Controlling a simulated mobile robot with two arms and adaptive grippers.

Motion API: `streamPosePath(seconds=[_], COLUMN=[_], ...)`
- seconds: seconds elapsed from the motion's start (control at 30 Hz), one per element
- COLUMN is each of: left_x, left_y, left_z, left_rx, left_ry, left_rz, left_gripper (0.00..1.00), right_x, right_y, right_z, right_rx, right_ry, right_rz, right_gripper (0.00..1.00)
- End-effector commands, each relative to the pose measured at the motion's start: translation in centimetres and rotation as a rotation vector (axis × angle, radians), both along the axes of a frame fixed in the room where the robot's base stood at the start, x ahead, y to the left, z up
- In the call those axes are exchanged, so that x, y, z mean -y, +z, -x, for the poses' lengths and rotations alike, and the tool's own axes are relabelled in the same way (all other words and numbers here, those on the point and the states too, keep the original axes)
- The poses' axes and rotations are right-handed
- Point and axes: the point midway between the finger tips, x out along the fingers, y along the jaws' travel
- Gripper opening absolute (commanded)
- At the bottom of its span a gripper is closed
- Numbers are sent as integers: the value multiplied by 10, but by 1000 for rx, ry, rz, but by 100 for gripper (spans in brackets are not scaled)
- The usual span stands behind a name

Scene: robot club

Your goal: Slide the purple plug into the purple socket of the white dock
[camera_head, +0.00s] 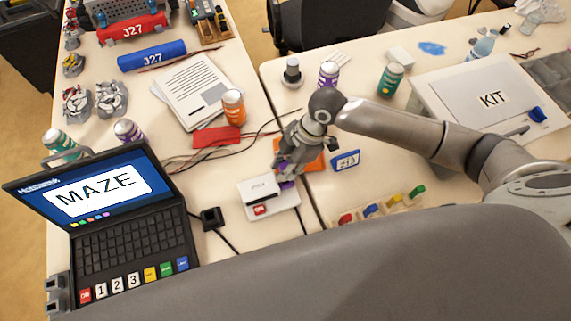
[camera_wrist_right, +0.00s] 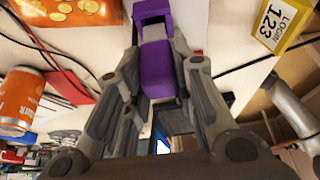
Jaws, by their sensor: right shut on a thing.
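The white dock (camera_head: 262,190) lies on the left table beside the laptop, with a red label on its front. My right gripper (camera_head: 284,178) comes down at the dock's far right side. It is shut on the purple plug (camera_head: 287,185), which shows as a small purple patch by the dock's right edge. In the right wrist view the plug (camera_wrist_right: 160,68) sits between the two fingers (camera_wrist_right: 163,105), with more purple and a pale gap above it. My left gripper is out of view.
The open laptop (camera_head: 100,200) stands left of the dock, with a small black block (camera_head: 211,218) between them. An orange can (camera_head: 233,107), a red card (camera_head: 216,138) and dark cables lie behind.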

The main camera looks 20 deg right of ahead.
Motion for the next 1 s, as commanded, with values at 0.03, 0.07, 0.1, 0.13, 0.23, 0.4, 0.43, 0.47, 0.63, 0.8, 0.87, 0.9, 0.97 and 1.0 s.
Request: streamPosePath(seconds=[0.03, 0.07, 0.1, 0.13, 0.23, 0.4, 0.43, 0.47, 0.63, 0.8, 0.87, 0.9, 0.97, 1.0], left_x=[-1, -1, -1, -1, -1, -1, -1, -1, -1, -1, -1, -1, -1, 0], left_y=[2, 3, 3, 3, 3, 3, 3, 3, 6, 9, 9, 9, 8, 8], left_z=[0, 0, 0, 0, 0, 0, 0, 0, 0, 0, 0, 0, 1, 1], left_rx=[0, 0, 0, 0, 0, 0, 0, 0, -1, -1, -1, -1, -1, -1], left_ry=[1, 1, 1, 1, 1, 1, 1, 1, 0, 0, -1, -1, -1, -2], left_rz=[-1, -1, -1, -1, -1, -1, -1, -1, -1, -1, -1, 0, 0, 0], left_gripper=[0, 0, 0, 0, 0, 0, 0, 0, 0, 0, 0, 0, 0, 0], right_x=[0, 0, 0, 0, 0, 0, 0, 0, 0, 0, 0, 0, 0, 0], right_y=[1, 0, 0, 0, -1, -1, -1, -1, -1, -1, -2, -2, -2, -2], right_z=[0, 0, 0, 0, 0, 0, 0, 0, 0, 0, 0, 0, 0, 0], right_rx=[0, 0, 0, 0, 0, -1, -1, -1, -1, -1, -1, -1, -1, -1], right_ry=[0, 0, 0, 0, 1, 0, 0, 0, 0, 0, 0, 0, 0, 0], right_rz=[0, 0, 0, 0, 0, 0, 0, 0, 0, 1, 1, 1, 0, 0], right_gripper=[1, 1, 1, 1, 1, 1, 1, 1, 1, 1, 1, 1, 1, 1])
